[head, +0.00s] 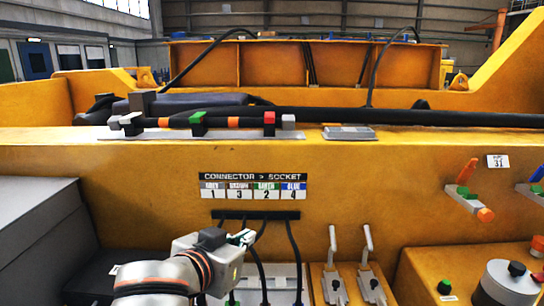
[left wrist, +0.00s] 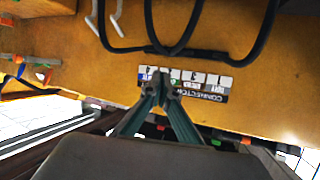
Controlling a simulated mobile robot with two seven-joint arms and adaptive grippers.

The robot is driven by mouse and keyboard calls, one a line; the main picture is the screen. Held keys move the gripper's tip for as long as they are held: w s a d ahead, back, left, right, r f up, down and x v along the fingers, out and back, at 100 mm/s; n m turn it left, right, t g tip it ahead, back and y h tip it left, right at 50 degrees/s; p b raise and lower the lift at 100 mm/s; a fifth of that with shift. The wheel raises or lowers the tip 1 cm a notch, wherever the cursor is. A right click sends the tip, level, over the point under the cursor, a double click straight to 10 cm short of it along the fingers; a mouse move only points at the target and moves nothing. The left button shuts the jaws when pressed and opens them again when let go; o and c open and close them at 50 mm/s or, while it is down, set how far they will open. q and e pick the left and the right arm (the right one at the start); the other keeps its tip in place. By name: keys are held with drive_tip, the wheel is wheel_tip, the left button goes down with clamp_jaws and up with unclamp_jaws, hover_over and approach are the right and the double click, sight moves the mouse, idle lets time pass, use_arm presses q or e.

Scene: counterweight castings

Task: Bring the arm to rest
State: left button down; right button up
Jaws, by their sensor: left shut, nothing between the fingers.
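My left arm comes in from the bottom of the head view. Its left gripper (head: 243,238) is in front of the yellow panel, just below the connector label. In the left wrist view the gripper's two fingers (left wrist: 160,88) meet at their tips, shut, with nothing between them. The white "CONNECTOR > SOCKET" label (head: 253,187) on the panel shows numbers 1, 3, 2 and 4. It appears upside down behind the fingertips in the left wrist view (left wrist: 205,90). My right gripper is in neither view.
Black cables (head: 293,250) hang from a dark strip below the label, close to the gripper. Two white-handled levers (head: 333,245) stand to the right. A grey box (head: 35,225) is at left. A ledge above carries a rack with coloured clips (head: 198,124). A control knob (head: 508,280) is bottom right.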

use_arm(q)
drive_tip(key=s+a+f+g+y, duration=0.1)
drive_tip(key=s+a+f+y, duration=0.25)
drive_tip(key=a+f, duration=0.6)
drive_tip(key=s+a+f+g+y, duration=0.15)
drive_tip(key=s+a+f, duration=0.25)
drive_tip(key=a+f, duration=0.55)
drive_tip(key=s+a+f+m+g+y, duration=0.25)
drive_tip(key=s+a+f+y, duration=0.25)
drive_tip(key=s+a+f, duration=0.8)
drive_tip(key=d+f+n+t+h+b, duration=0.2)
drive_tip(key=d+f+h+b, duration=0.4)
drive_tip(key=d+f, duration=1.1)
drive_tip(key=shift+d+f+n+t+h, duration=0.15)
drive_tip(key=shift+f+n+t+h, duration=0.25)
drive_tip(key=shift+f+h, duration=0.45)
drive_tip(key=shift+s, duration=0.1)
